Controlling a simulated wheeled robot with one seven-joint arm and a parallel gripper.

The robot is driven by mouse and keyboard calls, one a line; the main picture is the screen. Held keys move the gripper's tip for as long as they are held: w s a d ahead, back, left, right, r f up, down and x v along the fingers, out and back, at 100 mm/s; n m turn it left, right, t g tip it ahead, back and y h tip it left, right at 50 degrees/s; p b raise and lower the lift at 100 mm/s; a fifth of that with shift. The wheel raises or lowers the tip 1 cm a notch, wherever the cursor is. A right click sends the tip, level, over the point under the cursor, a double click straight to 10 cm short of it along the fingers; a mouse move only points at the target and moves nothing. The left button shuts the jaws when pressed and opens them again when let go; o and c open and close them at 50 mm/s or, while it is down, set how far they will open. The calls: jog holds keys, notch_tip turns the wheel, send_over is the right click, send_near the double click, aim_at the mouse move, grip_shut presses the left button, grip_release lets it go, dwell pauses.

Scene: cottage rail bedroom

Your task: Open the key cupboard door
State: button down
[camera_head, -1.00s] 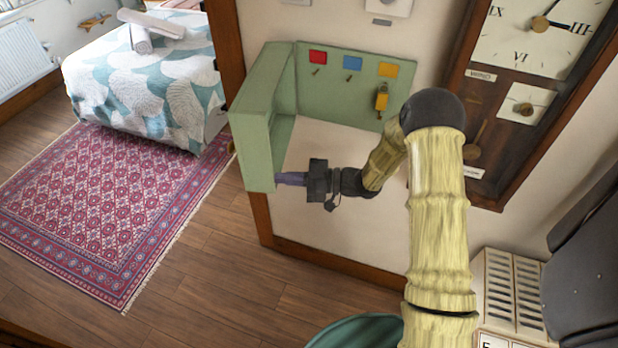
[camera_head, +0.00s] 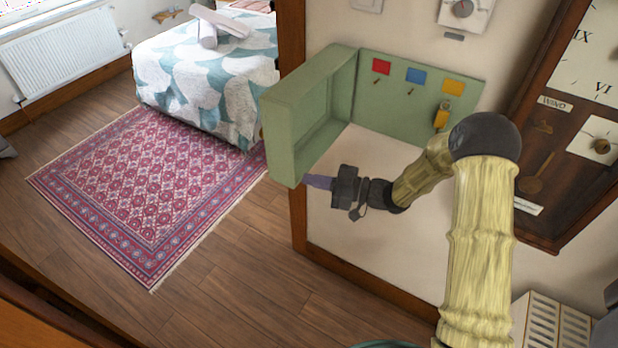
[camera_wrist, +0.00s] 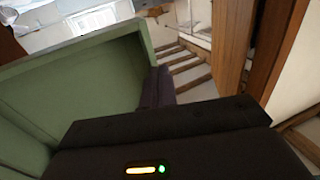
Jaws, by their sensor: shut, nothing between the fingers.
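The green key cupboard (camera_head: 405,118) is on the wall, its back panel showing red, blue and yellow tags over hooks. Its green door (camera_head: 325,122) stands open, swung out to the left with its recessed inner face showing. My gripper (camera_head: 318,182) is shut and empty at the door's lower free corner, on the inner side. The fingertips look against or very close to the door edge; contact cannot be told for sure. In the wrist view the door (camera_wrist: 85,90) fills the left, with the shut fingers (camera_wrist: 157,88) beside its rim.
A yellow key fob (camera_head: 441,117) hangs under the yellow tag. A wooden clock case (camera_head: 545,150) is on the wall to the right. A wooden post (camera_head: 291,40) stands behind the door. A bed (camera_head: 205,75) and red rug (camera_head: 150,190) lie left, with bare floor in front.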

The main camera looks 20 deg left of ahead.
jog(key=s+d+b, duration=0.3)
jog(key=d+b, duration=0.1)
jog(key=d, duration=0.8)
jog(key=shift+s, duration=0.25)
jog(key=shift+a, duration=0.1)
